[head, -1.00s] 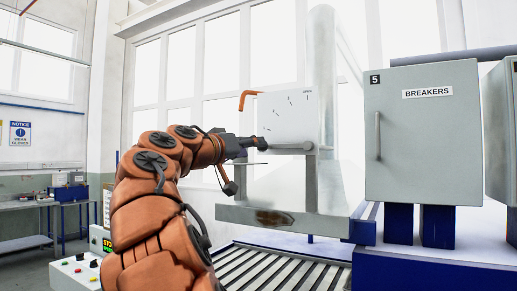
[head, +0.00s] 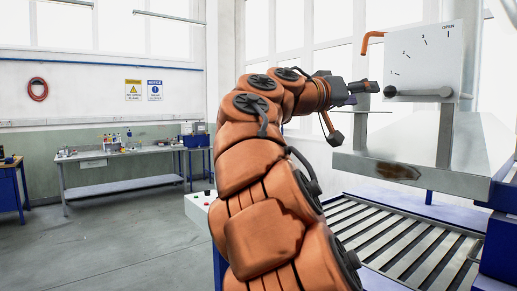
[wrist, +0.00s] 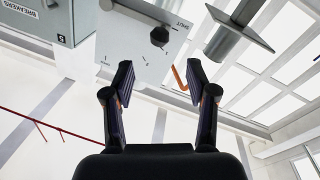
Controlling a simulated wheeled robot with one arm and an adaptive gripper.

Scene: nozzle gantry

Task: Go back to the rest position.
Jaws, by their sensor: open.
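My gripper (wrist: 160,75) is open and empty, with its two dark fingers spread apart in the wrist view. In the head view my gripper (head: 370,87) is at the end of my raised orange arm, just left of the dial panel. The white dial panel (head: 420,62) has tick marks and the word OPEN at its top right. Its grey lever (head: 420,92) lies about level, with a dark knob at the left end. In the wrist view the panel (wrist: 130,45) appears upside down beyond the fingers, and the dark knob (wrist: 159,36) is apart from them.
An orange hooked pipe (head: 370,42) is left of the panel. A metal hood (head: 415,155) hangs over a roller conveyor (head: 400,240). A workbench (head: 120,155) stands along the back wall. The floor (head: 110,245) at left is open. A breakers cabinet (wrist: 45,18) shows in the wrist view.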

